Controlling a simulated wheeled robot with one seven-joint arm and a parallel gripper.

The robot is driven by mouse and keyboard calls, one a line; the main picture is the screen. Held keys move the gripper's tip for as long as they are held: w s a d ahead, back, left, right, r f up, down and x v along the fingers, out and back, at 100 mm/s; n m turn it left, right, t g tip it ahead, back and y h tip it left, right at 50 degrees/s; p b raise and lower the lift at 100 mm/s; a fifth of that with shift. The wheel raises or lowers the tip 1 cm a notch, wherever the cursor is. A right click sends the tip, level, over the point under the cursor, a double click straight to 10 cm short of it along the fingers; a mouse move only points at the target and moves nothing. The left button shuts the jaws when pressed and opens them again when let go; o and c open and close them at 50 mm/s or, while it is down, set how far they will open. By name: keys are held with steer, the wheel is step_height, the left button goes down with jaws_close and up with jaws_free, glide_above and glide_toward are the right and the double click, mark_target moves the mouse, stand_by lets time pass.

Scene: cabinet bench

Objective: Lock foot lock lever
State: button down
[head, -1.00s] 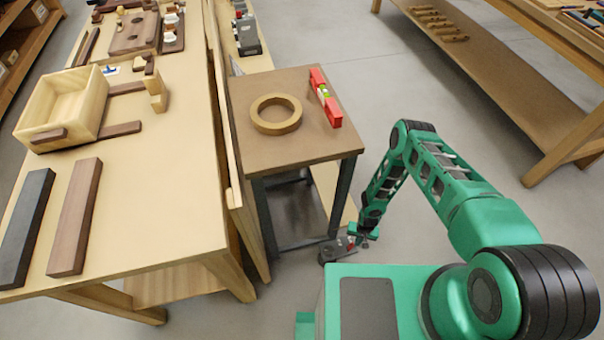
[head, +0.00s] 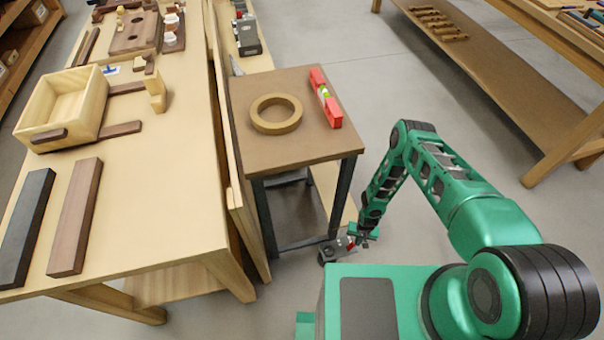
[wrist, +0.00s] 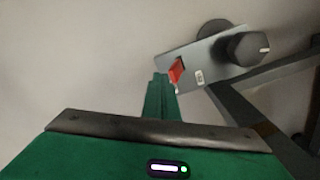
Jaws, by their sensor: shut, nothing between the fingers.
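The foot lock lever is a small red tab (wrist: 176,70) on a grey plate (wrist: 203,60) in the wrist view. It stands up from the plate, and its exact angle is hard to judge. The plate sits at the foot of a dark table leg, beside a round black knob (wrist: 248,47). In the head view the lock unit (head: 330,252) is small, on the floor by the front leg, partly hidden by my gripper (head: 360,238). My gripper also shows in the wrist view (wrist: 160,80), fingers closed together and empty, its tip just beside the red tab; contact is unclear.
The small side table (head: 300,155) carries a brown ring (head: 262,124) and a red level (head: 332,112). A long workbench (head: 150,215) stands against its left side. Dark legs (head: 340,200) rise close by my gripper.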

steer(key=shift+s+a, duration=0.2)
steer(key=shift+a, duration=0.4)
steer(key=shift+s+a, duration=0.15)
steer(key=shift+a, duration=0.4)
steer(key=shift+d+r, duration=0.1)
steer(key=shift+r, duration=0.1)
steer(key=shift+w+d+r, duration=0.2)
steer(key=shift+d+r, duration=0.3)
steer(key=shift+r, duration=0.35)
step_height(320, 180, up, 7)
stand_by(1.0)
stand_by(0.3)
